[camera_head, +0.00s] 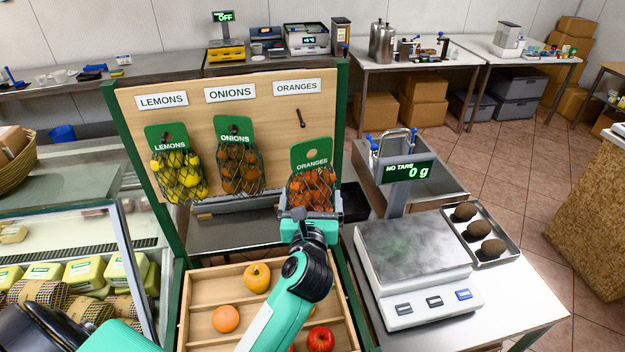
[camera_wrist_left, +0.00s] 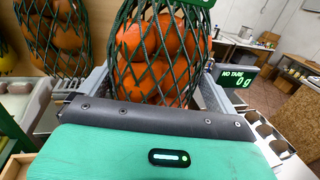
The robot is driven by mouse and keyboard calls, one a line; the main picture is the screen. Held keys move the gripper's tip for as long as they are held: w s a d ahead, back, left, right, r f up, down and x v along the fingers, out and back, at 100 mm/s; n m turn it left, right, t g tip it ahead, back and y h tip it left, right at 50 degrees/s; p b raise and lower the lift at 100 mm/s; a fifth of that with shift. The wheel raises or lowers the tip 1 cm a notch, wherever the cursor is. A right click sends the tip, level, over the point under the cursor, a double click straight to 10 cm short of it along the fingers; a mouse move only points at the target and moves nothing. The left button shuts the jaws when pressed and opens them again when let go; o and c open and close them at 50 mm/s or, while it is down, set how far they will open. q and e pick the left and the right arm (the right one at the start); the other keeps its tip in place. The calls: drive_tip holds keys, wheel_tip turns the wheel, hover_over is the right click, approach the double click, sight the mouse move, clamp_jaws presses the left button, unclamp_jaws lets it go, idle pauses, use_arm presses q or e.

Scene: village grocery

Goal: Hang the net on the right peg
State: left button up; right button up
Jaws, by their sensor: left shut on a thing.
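The net of oranges (camera_head: 311,188) has a green card marked ORANGES (camera_head: 311,153). My left gripper (camera_head: 308,213) is shut on this net near its lower part and holds it upright, slightly tilted. In the left wrist view the net (camera_wrist_left: 158,55) stands between the two fingers. The right peg (camera_head: 300,118) is a bare dark peg under the ORANGES sign (camera_head: 297,87). The card is below the peg in the head view, and the peg is not through its hole. My right gripper is not in view.
The lemon net (camera_head: 179,178) and the onion net (camera_head: 239,170) hang on the wooden board (camera_head: 270,120) to the left. A scale (camera_head: 415,250) reading 0 g stands at right. A wooden tray (camera_head: 205,285) with loose fruit lies below.

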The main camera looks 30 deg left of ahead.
use_arm(q)
drive_tip(key=shift+w+a+r+n+y, duration=0.1)
drive_tip(key=shift+w+r+n+y, duration=0.15)
drive_tip(key=shift+r, duration=0.3)
drive_tip(key=shift+w+a+r+n+y, duration=0.1)
drive_tip(key=shift+w+r+n+y, duration=0.1)
drive_tip(key=shift+r, duration=0.3)
drive_tip(key=shift+w+a, duration=0.2)
drive_tip(key=shift+a, duration=0.05)
drive_tip(key=shift+w+a, duration=0.25)
drive_tip(key=shift+w, duration=0.2)
drive_tip(key=w+a+f+b, duration=0.1)
drive_tip(key=w+a, duration=0.5)
drive_tip(key=w, duration=0.2)
drive_tip(key=shift+f, duration=0.15)
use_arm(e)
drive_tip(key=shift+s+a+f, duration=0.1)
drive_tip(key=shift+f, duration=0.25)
